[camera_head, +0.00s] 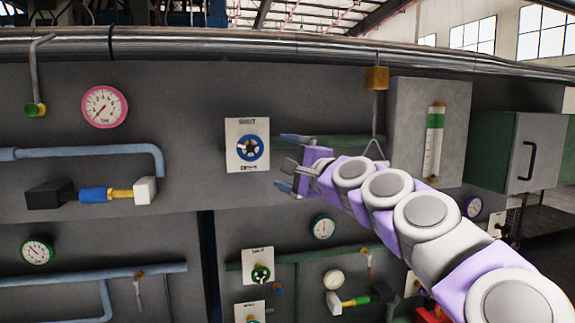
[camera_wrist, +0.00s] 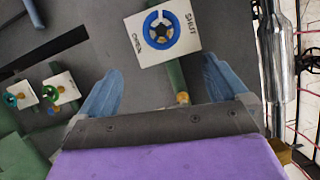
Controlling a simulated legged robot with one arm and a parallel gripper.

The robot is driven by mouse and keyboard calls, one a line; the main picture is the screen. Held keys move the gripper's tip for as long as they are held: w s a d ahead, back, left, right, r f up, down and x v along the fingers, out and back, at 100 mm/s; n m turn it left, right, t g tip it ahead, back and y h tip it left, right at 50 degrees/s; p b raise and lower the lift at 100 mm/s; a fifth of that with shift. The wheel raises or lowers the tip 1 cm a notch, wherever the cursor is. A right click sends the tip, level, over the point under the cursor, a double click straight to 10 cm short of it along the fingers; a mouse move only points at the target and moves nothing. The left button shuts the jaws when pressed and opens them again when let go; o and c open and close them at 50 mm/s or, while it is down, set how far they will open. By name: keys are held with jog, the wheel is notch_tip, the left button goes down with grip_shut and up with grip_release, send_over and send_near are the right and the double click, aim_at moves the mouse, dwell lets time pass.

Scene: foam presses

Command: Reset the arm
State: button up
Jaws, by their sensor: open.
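My gripper (camera_head: 285,163) is at the end of my purple and white arm, which reaches in from the lower right in the head view. Its two blue fingers are spread apart and nothing is between them. In the wrist view my gripper (camera_wrist: 155,88) also shows open and empty. A blue valve wheel (camera_head: 250,148) on a white plate marked SHUT and OPEN is just left of the fingertips. The wheel (camera_wrist: 161,30) is ahead of the fingers in the wrist view, apart from them.
A grey panel carries a pink-rimmed gauge (camera_head: 104,106), blue pipes (camera_head: 90,151) and a green valve (camera_head: 261,273) below. A sight tube (camera_head: 434,142) on a grey box and a green cabinet (camera_head: 515,150) stand right. A metal rail (camera_head: 250,47) runs along the top.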

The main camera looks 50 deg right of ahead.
dwell(0.5)
jog(key=w+a+f+n+g+y+b, duration=0.2)
jog(key=a+f+n+y+b, duration=0.15)
jog(key=a+f, duration=0.5)
jog(key=w+a+f+n+g+y+b, duration=0.2)
jog(key=a+f+n, duration=0.3)
jog(key=a, duration=0.6)
jog(key=s+a+f+n+g+y+b, duration=0.25)
jog(key=a+f+n+g, duration=0.2)
jog(key=a+f, duration=0.75)
jog(key=s+a+f+n+g+h+b, duration=0.1)
jog(key=s+a+f+n+g+b, duration=0.2)
jog(key=s+f, duration=0.5)
jog(key=s+a+f+n+g+h+b, duration=0.1)
jog(key=s+a+f+n+g+b, duration=0.2)
jog(key=f, duration=0.9)
jog(key=s+d+f+n+g+h+b, duration=0.1)
jog(key=s+f+g+b, duration=0.1)
jog(key=s+f, duration=0.5)
jog(key=s+d+f+n+g+h+b, duration=0.1)
jog(key=s+d+f+g+h+b, duration=0.1)
jog(key=s+f, duration=0.5)
jog(key=s+g, duration=0.1)
jog(key=s, duration=0.2)
jog(key=shift+f+n+g, duration=0.3)
jog(key=shift+g, duration=0.05)
jog(key=shift+s, duration=0.15)
jog(key=shift+c, duration=0.3)
